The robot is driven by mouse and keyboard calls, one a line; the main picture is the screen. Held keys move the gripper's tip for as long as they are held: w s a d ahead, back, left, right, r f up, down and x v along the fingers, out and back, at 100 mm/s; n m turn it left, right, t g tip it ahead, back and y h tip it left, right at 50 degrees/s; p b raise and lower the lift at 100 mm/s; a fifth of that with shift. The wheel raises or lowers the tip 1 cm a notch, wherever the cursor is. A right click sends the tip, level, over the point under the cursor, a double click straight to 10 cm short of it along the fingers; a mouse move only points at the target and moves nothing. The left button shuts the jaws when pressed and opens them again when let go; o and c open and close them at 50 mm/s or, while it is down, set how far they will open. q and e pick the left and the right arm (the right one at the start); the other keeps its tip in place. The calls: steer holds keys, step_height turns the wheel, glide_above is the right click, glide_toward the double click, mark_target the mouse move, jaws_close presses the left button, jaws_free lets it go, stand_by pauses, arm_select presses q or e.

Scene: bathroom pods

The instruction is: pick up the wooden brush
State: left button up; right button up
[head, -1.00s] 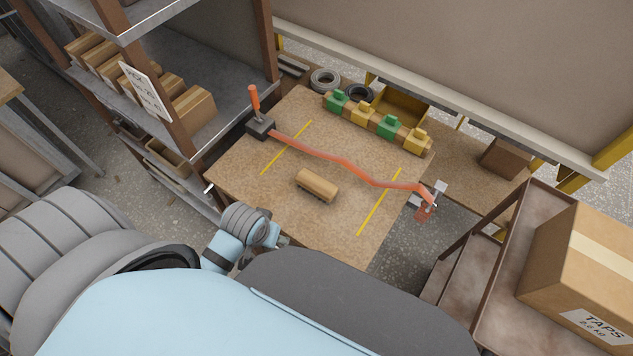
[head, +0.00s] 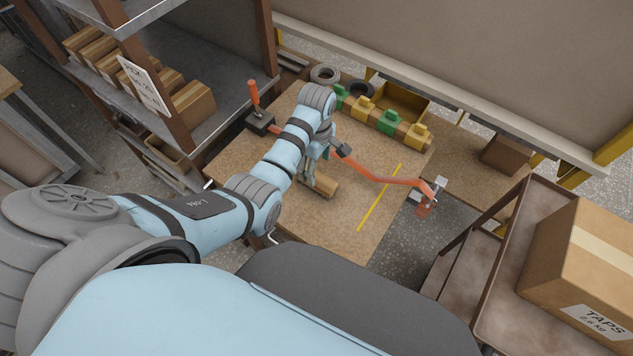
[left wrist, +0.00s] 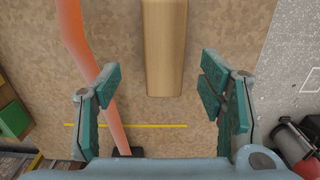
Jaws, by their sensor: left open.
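The wooden brush (head: 329,184) lies on the brown worktable, partly hidden by my left arm. In the left wrist view its plain wooden back (left wrist: 165,48) runs down from the top edge, its near end between the fingertips. My left gripper (head: 314,178) points down over the brush. In the left wrist view the left gripper (left wrist: 158,84) is open, with teal pads on both sides and no visible contact. Whether the fingers are level with the brush or above it, I cannot tell. My right gripper is not in view.
An orange strip (head: 379,180) crosses the table; in the left wrist view it (left wrist: 84,50) passes close by the left finger. Green and yellow blocks (head: 388,120) line the back edge. A shelf (head: 205,100) stands left, and a cart with a box (head: 585,265) stands right.

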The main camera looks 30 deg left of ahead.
arm_select(q)
steer(key=f, duration=0.4)
steer(key=f+b, duration=0.1)
steer(key=f, duration=0.1)
steer(key=shift+s+d, duration=0.1)
steer(key=shift+s, duration=0.2)
steer(key=shift+c, duration=0.2)
steer(key=c, duration=1.3)
steer(key=shift+r, duration=0.1)
